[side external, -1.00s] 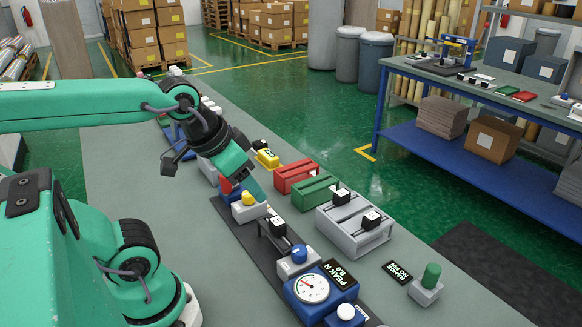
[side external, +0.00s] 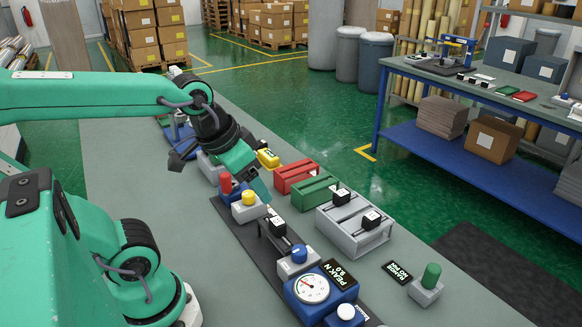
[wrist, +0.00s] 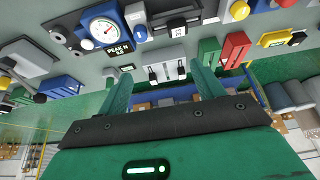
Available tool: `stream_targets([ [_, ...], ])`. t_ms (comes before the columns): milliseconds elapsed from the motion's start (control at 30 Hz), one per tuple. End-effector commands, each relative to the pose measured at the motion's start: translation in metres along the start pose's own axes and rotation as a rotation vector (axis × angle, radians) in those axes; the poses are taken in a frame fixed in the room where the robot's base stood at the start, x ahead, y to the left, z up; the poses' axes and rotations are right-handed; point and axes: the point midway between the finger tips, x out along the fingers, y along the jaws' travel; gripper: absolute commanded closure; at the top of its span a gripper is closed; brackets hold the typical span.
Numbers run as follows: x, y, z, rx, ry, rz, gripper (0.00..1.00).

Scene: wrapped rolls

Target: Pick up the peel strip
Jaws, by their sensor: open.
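I cannot pick out the peel strip for certain. Similar black blocks with white labels and thin rods show in the side view: one (side external: 277,227) on the dark mat, and two in a grey rack (side external: 358,246), the upper one (side external: 342,195) and the lower one (side external: 371,219). My gripper (side external: 262,190) points down above the mat, beside the yellow-topped button box and up-left of the block on the mat. In the wrist view my gripper (wrist: 161,78) has its two green fingers apart, with nothing seen between them. The grey rack (wrist: 170,55) shows beyond them.
A blue gauge unit (side external: 307,287) with a "PEAK N" display (side external: 340,272) stands on the mat. A yellow button (side external: 249,198), a blue button (side external: 299,253) and a red knob (side external: 225,182) stand nearby. Green (side external: 301,193) and red (side external: 296,176) trays lie to the right. The bench at left is clear.

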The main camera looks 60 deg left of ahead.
Motion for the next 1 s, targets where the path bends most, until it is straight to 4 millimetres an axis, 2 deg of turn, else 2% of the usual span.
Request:
stream_targets([
  [500,0.057,-0.025,-0.027,0.002,-0.256,-0.011,0.33],
  [800,0.095,-0.042,-0.034,0.0,-0.391,0.0,0.33],
  [1000,0.108,-0.048,-0.035,0.0,-0.433,0.007,0.33],
])
